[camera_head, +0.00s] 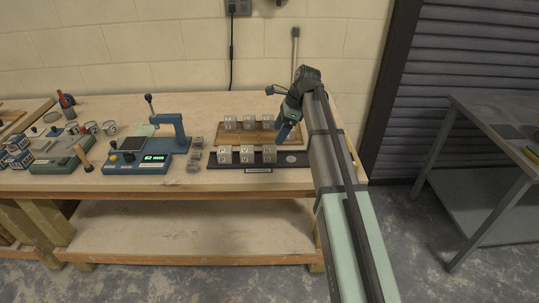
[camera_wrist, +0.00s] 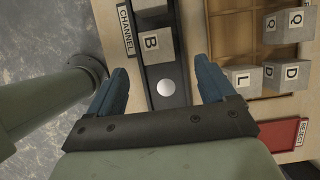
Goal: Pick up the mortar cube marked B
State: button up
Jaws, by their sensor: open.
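The cube marked B (camera_wrist: 152,42) is a grey block with a white label, sitting in a dark channel (camera_wrist: 181,97) at the top of the wrist view. It appears to be the rightmost cube (camera_head: 269,154) of the front row in the head view, beside a pale round disc. My gripper (camera_wrist: 163,82) is open, its two blue fingers apart and nothing between them but the channel below. The B cube lies beyond the fingertips, slightly left of the midline. In the head view my gripper (camera_head: 284,131) hangs near the right end of the rack.
A red REJECT plate (camera_wrist: 297,138) lies nearby. A blue press (camera_head: 170,131) and small grey blocks (camera_head: 195,156) stand left.

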aim_at(270, 149)
jog(key=shift+x, duration=1.95)
jog(key=shift+s+x, duration=0.2)
jog(key=shift+x, duration=2.4)
jog(key=shift+a+r, duration=0.1)
jog(key=shift+a, duration=0.05)
jog(key=c, duration=1.2)
jog(key=shift+c, duration=0.2)
